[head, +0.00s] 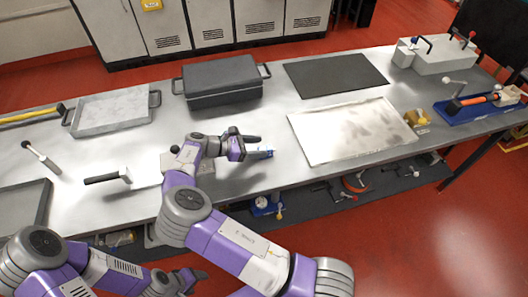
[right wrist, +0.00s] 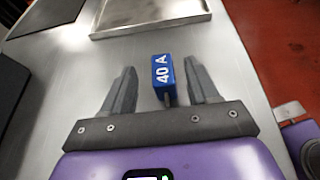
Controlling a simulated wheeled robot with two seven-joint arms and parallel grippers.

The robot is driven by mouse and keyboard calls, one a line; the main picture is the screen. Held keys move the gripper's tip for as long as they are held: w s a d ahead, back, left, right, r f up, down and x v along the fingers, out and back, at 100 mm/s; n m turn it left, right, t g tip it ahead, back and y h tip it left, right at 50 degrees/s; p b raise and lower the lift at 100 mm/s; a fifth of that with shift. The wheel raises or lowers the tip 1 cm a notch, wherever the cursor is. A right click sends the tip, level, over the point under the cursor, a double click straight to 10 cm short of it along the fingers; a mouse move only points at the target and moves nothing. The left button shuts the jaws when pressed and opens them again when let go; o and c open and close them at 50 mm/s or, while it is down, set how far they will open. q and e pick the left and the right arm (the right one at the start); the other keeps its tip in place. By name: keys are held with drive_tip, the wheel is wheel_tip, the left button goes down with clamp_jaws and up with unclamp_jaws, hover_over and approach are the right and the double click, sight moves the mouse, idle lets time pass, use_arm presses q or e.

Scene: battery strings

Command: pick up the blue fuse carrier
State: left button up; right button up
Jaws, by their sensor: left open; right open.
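The blue fuse carrier (right wrist: 163,72), marked "40 A", lies on the metal bench between the fingers of my right gripper (right wrist: 161,68). I see a gap on both sides of it, and neither finger touches it. In the head view my right gripper (head: 258,147) is open low over the bench, and only a little of the blue fuse carrier (head: 269,152) shows at its fingertips. My left gripper (head: 188,280) is at the bottom of the head view, in front of the bench's front edge, away from the carrier; nothing shows in it.
A shallow metal tray (head: 345,133) lies right of my right gripper. A dark lidded box (head: 220,82) and a black mat (head: 335,75) are further back. A white-bladed tool with a black handle (head: 103,179) lies left. A shelf under the bench holds several items.

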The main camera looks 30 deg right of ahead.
sight(268, 147)
drive_tip(key=b+x, duration=0.1)
drive_tip(key=x, duration=0.4)
drive_tip(key=shift+s+a+f+b, duration=0.1)
drive_tip(key=shift+a+f+b, duration=0.05)
drive_tip(key=shift+b, duration=0.2)
drive_tip(key=shift+d, duration=0.4)
clamp_jaws()
